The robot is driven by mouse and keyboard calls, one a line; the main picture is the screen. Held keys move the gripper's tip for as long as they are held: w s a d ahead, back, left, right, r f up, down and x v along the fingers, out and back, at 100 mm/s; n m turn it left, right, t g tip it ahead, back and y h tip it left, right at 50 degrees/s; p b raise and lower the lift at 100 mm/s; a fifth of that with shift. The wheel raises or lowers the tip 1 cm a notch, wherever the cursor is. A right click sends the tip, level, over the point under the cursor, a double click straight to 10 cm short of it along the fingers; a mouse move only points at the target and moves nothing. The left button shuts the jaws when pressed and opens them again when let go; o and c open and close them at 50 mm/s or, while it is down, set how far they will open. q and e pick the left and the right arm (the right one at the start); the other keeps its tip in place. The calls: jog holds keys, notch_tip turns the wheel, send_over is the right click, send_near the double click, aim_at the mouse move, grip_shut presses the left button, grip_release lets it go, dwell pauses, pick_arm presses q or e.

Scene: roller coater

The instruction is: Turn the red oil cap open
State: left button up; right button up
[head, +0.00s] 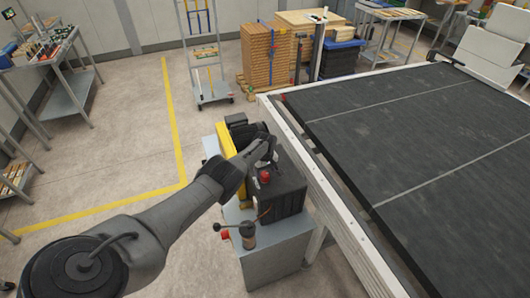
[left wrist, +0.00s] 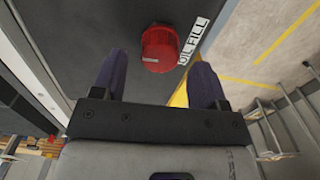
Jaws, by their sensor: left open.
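The red oil cap (left wrist: 160,48) shows in the left wrist view, a round ribbed cap on a dark surface next to a white "OIL FILL" label (left wrist: 196,40). My left gripper (left wrist: 160,63) is open, one finger toward each side of the cap. The cap lies at or just beyond the fingertips; contact cannot be told. In the head view my left gripper (head: 265,150) is at the dark machine box (head: 286,192). A small red part (head: 264,177) shows on the box beside it; I cannot tell whether it is the cap. My right gripper is not in view.
A lever with a ball knob (head: 217,227) and another red part (head: 225,235) stand at the near end of the grey cabinet (head: 275,255). A large dark table (head: 400,130) with a white rail is close on the right. Floor to the left is open.

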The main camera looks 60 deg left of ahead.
aim_at(265, 174)
pick_arm(q)
notch_tip(265, 174, up, 11)
jog(key=p, duration=0.6)
jog(key=shift+f, duration=0.1)
dwell(0.3)
